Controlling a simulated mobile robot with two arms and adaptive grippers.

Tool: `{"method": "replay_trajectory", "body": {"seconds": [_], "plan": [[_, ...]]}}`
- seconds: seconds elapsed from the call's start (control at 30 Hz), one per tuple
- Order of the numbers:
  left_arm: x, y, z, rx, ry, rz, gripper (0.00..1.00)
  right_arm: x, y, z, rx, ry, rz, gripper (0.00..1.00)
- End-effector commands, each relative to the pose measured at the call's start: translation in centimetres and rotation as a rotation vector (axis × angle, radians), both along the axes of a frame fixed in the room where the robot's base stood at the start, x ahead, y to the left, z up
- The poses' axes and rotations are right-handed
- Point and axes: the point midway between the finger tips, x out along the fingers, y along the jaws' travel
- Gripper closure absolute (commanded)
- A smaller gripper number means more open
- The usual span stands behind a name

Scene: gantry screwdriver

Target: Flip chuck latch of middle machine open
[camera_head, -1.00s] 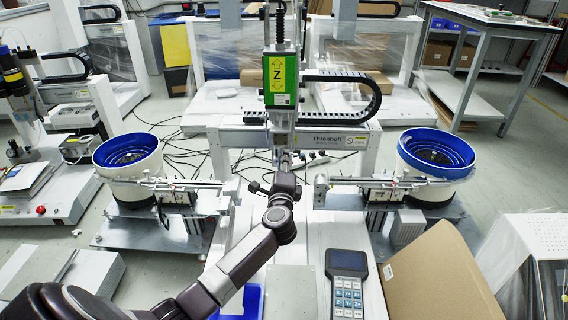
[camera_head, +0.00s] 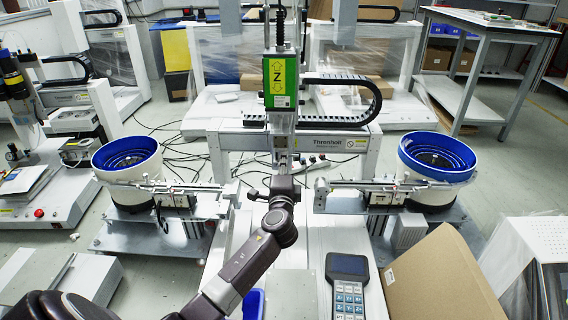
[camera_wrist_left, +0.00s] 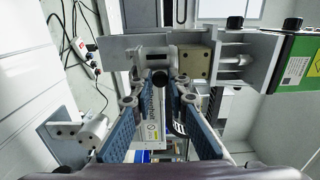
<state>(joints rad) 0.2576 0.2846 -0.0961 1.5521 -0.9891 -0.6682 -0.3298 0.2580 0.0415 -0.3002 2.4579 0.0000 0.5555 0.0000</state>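The middle machine has a green Z-axis box (camera_head: 281,82) on its upright spindle. Its metal chuck area (camera_head: 284,160) hangs below, partly hidden by my wrist. My left gripper (camera_wrist_left: 160,88) is in front of it, with two blue fingers spread apart. A round black knob (camera_wrist_left: 160,79) on the chuck assembly shows between the fingertips; I cannot tell whether a finger touches it. A brass-coloured block (camera_wrist_left: 194,63) is beside it on the metal bracket. The latch itself cannot be made out clearly. My right gripper is not in view.
Feeder bowls with blue rims stand left (camera_head: 127,152) and right (camera_head: 437,156), with rails (camera_head: 370,184) reaching towards the chuck. A power strip (camera_wrist_left: 85,53) and cables lie on the floor.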

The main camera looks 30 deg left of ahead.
Motion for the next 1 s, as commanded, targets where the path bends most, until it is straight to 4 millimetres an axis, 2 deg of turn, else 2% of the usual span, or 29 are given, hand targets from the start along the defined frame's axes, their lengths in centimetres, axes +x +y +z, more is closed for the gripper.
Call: {"method": "replay_trajectory", "body": {"seconds": [0.03, 0.17, 0.43, 0.57, 0.67, 1.0], "plan": [[0.0, 0.0, -0.2, -0.002, 0.003, 0.001, 0.81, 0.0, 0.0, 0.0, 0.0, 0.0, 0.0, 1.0], [0.0, 0.0, -0.1, -0.001, 0.002, 0.001, 0.68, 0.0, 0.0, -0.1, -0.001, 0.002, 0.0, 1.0], [-0.1, -0.1, -0.1, 0.0, 0.001, 0.0, 0.68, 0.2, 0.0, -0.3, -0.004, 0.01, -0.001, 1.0], [-0.8, -0.5, -0.2, 0.0, 0.002, -0.001, 0.68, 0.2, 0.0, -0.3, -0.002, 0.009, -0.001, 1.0], [-2.0, -1.3, -0.2, -0.002, 0.003, -0.001, 0.68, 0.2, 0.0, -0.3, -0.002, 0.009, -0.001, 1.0], [-8.0, -4.9, -0.2, -0.003, 0.003, 0.0, 0.68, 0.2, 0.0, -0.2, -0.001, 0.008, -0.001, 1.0]]}}
